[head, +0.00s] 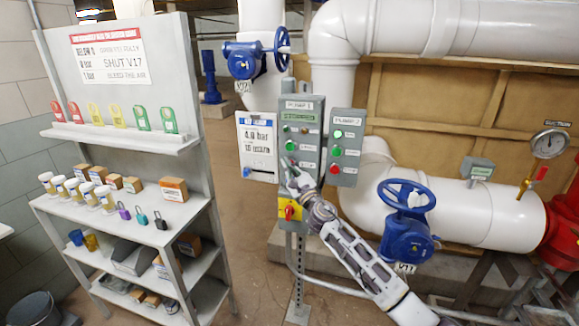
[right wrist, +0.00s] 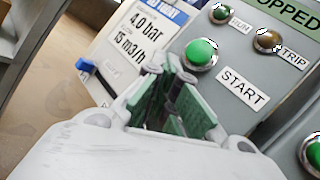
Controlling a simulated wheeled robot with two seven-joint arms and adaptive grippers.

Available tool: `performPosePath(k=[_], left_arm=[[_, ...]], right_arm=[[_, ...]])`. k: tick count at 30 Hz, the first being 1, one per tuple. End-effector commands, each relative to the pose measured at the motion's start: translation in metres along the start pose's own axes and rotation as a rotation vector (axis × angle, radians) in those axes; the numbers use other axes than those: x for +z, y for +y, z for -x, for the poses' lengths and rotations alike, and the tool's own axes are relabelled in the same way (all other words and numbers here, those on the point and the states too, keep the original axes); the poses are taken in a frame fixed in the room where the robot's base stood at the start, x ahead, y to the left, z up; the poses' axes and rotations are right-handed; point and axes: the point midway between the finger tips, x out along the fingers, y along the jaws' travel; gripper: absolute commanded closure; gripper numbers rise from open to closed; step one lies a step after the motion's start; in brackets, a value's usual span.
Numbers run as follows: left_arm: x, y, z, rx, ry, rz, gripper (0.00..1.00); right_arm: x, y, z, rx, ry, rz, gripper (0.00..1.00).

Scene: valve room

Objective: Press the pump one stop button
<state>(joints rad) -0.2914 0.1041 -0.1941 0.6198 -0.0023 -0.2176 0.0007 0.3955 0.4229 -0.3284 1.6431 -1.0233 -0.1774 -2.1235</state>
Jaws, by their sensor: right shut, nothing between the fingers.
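The grey pump 1 panel (head: 303,118) stands on a post in the middle of the head view. Its green start button (head: 291,146) shows just above my right gripper (head: 293,172). In the right wrist view the same start button (right wrist: 201,54), labelled START, lies just beyond the fingertips of my right gripper (right wrist: 175,75). The right gripper is shut and empty, in front of the panel's lower part. The pump 1 stop button cannot be made out; the gripper covers the area below start. Contact with the panel cannot be told. My left gripper is not in view.
The pump 2 panel (head: 344,140) with green and red buttons is close on the right. A yellow-red switch (head: 290,210) sits below. A blue valve wheel (head: 404,198) and a loaded shelf (head: 120,145) flank the panel.

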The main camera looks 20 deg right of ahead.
Motion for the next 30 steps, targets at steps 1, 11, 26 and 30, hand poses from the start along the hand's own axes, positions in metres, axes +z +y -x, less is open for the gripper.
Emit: performPosePath(k=[1,11,26,30], left_arm=[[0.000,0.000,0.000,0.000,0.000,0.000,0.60],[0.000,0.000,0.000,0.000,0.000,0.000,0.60],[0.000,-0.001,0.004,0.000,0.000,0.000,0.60],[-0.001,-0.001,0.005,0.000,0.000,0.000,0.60]], right_arm=[[-0.001,-0.001,0.000,-0.001,0.001,0.001,1.00],[-0.001,-0.001,-0.001,-0.001,0.001,0.000,1.00],[0.006,0.005,0.008,-0.001,0.001,0.001,1.00],[0.008,0.007,0.011,0.000,0.000,0.000,1.00]])
